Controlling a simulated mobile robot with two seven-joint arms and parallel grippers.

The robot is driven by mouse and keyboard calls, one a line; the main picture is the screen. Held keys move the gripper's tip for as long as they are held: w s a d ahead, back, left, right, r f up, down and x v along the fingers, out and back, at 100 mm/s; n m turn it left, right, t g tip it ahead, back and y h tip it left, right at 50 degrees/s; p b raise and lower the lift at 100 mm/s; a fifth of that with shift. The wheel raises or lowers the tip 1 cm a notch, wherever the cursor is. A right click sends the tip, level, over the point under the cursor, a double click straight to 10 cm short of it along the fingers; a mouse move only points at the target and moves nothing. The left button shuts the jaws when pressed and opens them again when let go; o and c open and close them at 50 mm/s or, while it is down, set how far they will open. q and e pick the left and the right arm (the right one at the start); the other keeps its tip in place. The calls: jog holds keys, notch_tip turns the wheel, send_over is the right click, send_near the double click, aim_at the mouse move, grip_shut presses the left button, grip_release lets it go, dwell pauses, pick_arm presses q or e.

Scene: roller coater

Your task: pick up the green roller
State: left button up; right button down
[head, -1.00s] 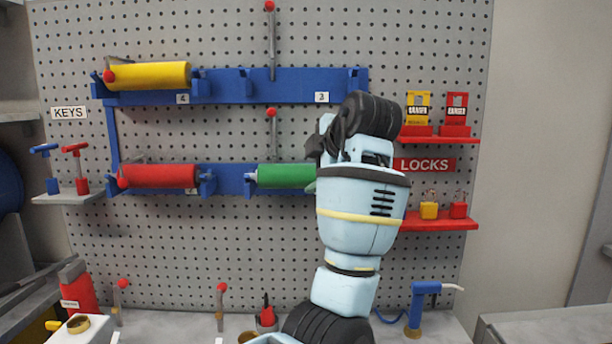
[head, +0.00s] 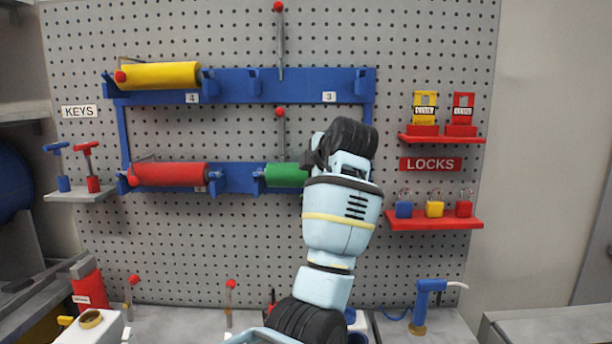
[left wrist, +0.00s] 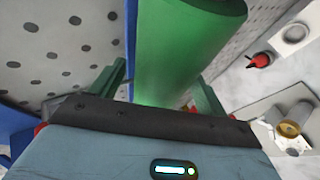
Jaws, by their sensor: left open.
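The green roller (head: 286,175) sits on the lower blue rack (head: 236,178) on the pegboard, level, with its right part hidden behind my left arm. My left gripper (head: 312,162) is at the roller's right part, mostly hidden by its own wrist. In the left wrist view the green roller (left wrist: 185,45) runs down from the top between the two open fingers of the gripper (left wrist: 162,85). A finger shows on each side of it. I cannot tell whether they touch it. My right gripper is not in view.
A red roller (head: 170,174) lies left on the same rack, and a yellow roller (head: 160,75) above. Red lock shelves (head: 435,220) stand to the right. A key shelf (head: 80,194) is at the left. A blue tool (head: 422,305) stands on the bench below.

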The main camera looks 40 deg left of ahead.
pick_arm(q)
jog(key=shift+d, duration=0.1)
jog(key=shift+c, duration=0.2)
jog(key=c, duration=0.9)
jog(key=shift+r, duration=0.1)
